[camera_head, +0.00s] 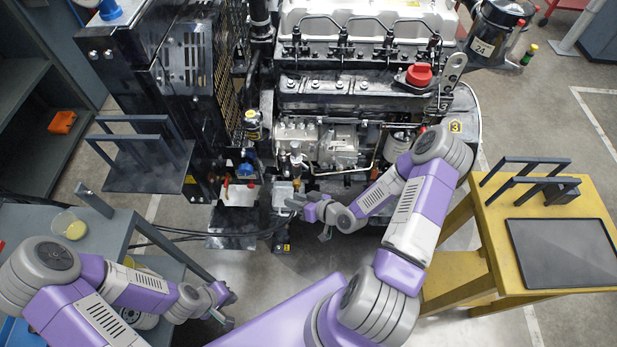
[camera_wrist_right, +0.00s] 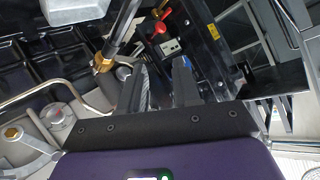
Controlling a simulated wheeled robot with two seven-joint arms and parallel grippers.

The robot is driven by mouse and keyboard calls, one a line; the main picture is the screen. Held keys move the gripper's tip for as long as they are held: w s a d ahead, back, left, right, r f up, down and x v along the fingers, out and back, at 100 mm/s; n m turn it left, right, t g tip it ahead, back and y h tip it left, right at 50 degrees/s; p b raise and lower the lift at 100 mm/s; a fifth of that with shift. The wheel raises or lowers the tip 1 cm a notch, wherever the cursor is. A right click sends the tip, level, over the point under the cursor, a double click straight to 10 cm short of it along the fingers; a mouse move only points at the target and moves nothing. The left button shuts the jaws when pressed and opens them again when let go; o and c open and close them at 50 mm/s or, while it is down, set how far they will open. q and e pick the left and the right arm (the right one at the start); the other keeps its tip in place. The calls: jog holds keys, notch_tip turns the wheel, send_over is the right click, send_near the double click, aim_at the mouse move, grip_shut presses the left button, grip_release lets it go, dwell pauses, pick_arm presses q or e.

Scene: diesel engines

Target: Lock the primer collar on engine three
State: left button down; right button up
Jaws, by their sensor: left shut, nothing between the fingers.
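Engine three (camera_head: 360,95) stands at the back centre in the head view, with a yellow number 3 label (camera_head: 456,127) on its right. A slim upright fitting (camera_head: 296,158) at the engine's lower front may be the primer. In the right wrist view a brass collar (camera_wrist_right: 103,62) sits on a rod, left of the fingers. I cannot tell whether it is locked. My right gripper (camera_head: 305,215) is open and empty below the fitting; its fingers show apart in the wrist view (camera_wrist_right: 161,68). My left gripper (camera_head: 229,308) is shut and empty, low at the left.
A yellow table (camera_head: 495,240) with a dark flat panel stands at the right. A grey bench (camera_head: 105,225) holding a bowl (camera_head: 69,226) is at the left. A red knob (camera_wrist_right: 158,28) is beyond the right fingers. Dark hoses (camera_head: 180,235) hang left of my right gripper.

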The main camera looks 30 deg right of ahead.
aim_at(300, 161)
jog(key=d+r+n+t+b, duration=0.2)
jog(key=d+t+b, duration=0.25)
jog(key=d, duration=0.55)
jog(key=w+a+t, duration=0.1)
jog(key=w, duration=0.5)
jog(key=shift+w+a+r+n+h+b, duration=0.2)
jog(key=shift+w+r+n+h+b, duration=0.1)
jog(key=shift+r+h+b, duration=0.1)
jog(key=shift+t, duration=0.25)
jog(key=shift+c, duration=0.2)
grip_shut()
